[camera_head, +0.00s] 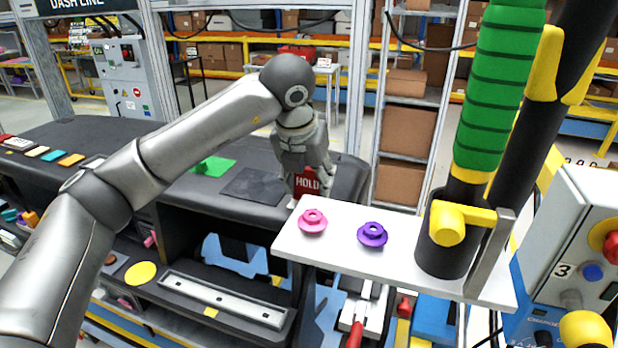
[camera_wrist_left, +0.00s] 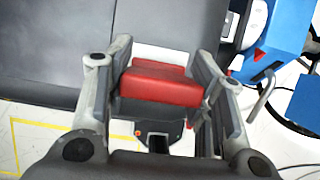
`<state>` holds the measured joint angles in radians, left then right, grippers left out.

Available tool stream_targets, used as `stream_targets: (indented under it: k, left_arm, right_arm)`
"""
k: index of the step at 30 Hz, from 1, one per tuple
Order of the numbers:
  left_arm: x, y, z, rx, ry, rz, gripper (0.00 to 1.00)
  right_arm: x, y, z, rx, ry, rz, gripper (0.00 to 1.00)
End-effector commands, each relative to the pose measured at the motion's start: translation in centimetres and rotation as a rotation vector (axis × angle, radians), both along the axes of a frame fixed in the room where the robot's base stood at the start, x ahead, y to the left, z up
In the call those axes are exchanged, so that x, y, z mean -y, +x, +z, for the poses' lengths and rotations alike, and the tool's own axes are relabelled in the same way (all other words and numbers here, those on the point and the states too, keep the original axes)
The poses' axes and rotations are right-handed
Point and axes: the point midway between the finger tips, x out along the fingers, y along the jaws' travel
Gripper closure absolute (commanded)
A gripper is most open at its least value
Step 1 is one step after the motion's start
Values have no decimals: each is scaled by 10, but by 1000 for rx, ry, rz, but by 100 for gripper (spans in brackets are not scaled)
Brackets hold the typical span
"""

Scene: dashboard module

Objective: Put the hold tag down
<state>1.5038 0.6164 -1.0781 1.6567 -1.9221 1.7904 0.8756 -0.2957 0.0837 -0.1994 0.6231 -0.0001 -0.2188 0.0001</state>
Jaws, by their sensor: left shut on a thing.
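The hold tag (camera_head: 307,184) is a red block with white HOLD lettering, at the right end of the dark dashboard module (camera_head: 130,130). My left gripper (camera_head: 303,162) reaches in from the left and is shut on it from above. In the left wrist view the red tag (camera_wrist_left: 160,88) sits between both fingers of the gripper (camera_wrist_left: 163,72). The fingers cover part of the tag. I cannot tell whether its lower edge touches anything. My right gripper is not in view.
A white shelf (camera_head: 345,255) just in front of the tag bears a pink knob (camera_head: 312,221) and a purple knob (camera_head: 372,234). A black holder (camera_head: 445,262) with a green-gripped tool (camera_head: 497,90) stands right. A green pad (camera_head: 213,166) and a dark square (camera_head: 254,186) lie on the dashboard.

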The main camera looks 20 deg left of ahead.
Motion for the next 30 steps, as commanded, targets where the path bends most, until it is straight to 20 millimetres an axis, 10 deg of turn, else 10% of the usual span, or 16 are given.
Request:
stream_targets:
  k: [12,13,18,30]
  left_arm:
    - [0,0,-12,1,-1,0,74]
    - [0,-1,-12,1,-1,0,49]
    - [0,-1,-10,1,-1,0,29]
    - [0,-1,-5,1,-1,0,29]
  right_arm:
    - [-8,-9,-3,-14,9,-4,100]
    - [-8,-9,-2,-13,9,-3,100]
    - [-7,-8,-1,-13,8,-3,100]
    - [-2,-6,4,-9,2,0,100]
